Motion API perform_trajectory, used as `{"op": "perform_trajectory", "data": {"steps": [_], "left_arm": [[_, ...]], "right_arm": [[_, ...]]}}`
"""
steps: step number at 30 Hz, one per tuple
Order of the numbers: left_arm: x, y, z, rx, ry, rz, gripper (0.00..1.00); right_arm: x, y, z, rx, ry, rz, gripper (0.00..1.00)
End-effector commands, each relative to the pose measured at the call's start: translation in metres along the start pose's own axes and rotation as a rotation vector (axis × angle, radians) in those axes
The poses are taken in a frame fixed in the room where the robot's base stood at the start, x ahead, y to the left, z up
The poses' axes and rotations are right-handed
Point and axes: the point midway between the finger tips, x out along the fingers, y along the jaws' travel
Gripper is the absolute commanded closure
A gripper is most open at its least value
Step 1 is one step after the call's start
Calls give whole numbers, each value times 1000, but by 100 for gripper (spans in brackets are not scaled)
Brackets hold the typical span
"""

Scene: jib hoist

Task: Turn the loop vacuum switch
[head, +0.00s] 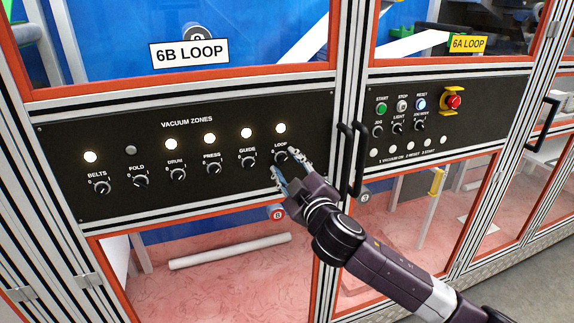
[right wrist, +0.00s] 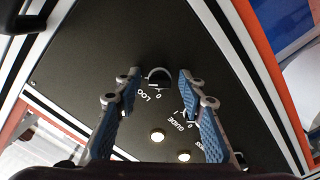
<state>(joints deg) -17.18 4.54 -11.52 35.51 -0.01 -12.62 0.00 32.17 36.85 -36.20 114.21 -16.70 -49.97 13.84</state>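The loop vacuum switch (head: 280,156) is a black rotary knob at the right end of the "VACUUM ZONES" row, under a lit lamp (head: 280,128). My right gripper (head: 287,168) is in front of it with its blue-padded fingers apart. In the right wrist view the loop knob (right wrist: 158,80) lies between the two fingertips, with a visible gap on each side. I cannot tell how far the tips are from the panel. Part of the knob is near the fingers in the head view. My left gripper is not in view.
The guide knob (head: 248,162) is close on the left. The press, drum, fold and belts knobs continue the row; only the fold lamp (head: 131,150) is unlit. Black door handles (head: 352,160) stick out just right of my gripper. A red emergency stop (head: 453,102) is further right.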

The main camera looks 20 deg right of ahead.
Motion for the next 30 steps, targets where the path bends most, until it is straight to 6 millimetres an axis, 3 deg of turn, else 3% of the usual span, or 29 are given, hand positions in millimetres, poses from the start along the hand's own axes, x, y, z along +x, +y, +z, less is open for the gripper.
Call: {"op": "perform_trajectory", "data": {"steps": [1,9,20,30], "left_arm": [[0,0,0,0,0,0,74],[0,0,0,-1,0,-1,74],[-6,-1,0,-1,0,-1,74],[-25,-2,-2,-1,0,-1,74]], "right_arm": [[0,0,0,0,0,0,71],[0,0,0,0,-1,0,100],[0,1,0,-54,-2,-2,100],[0,3,-2,-298,-2,-2,100]]}}
